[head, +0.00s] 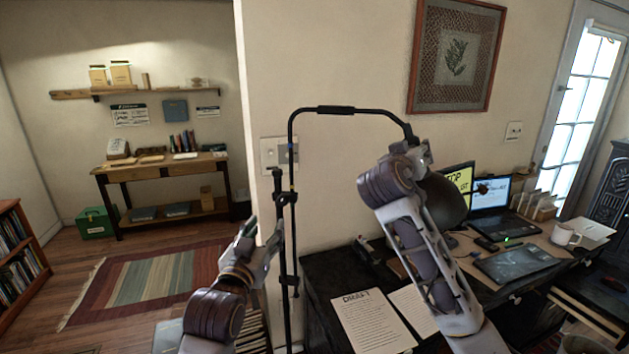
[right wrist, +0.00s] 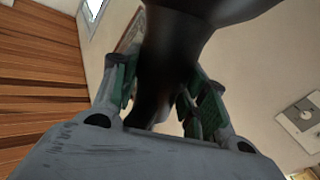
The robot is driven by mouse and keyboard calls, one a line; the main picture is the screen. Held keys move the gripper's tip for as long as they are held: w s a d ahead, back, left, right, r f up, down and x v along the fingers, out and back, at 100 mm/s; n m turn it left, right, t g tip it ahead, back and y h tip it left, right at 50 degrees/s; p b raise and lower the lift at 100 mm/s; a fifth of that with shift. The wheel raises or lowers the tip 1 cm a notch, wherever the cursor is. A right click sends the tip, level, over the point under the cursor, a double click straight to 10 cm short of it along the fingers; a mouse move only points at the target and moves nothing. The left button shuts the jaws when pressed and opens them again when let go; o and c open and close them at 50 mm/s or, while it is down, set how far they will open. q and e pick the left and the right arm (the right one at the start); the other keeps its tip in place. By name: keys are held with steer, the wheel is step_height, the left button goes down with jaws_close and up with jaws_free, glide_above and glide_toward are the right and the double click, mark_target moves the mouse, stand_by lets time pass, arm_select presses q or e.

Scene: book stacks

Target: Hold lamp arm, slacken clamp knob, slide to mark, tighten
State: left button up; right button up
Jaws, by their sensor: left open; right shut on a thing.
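A black floor lamp has an upright pole (head: 290,240) and a lamp arm (head: 345,110) that runs right and bends down to a dark shade (head: 446,203). My right gripper (head: 420,152) is shut on the lamp arm near the shade. The right wrist view shows its green-padded fingers (right wrist: 165,95) on either side of the dark lamp part (right wrist: 172,50). A clamp (head: 284,198) sits on the upper pole, with another fitting (head: 290,281) lower down. My left gripper (head: 262,240) is open and empty, just left of the pole between them. I cannot make out the knob or mark clearly.
A black desk (head: 330,285) stands right of the pole, with papers (head: 373,322), a laptop (head: 490,208), a tablet (head: 518,262) and a mug (head: 565,236). The wall with a switch plate (head: 279,154) is close behind the pole. A striped rug (head: 150,285) lies on open floor at left.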

mark_target(417, 134)
steer(key=shift+r, duration=2.4)
stand_by(1.3)
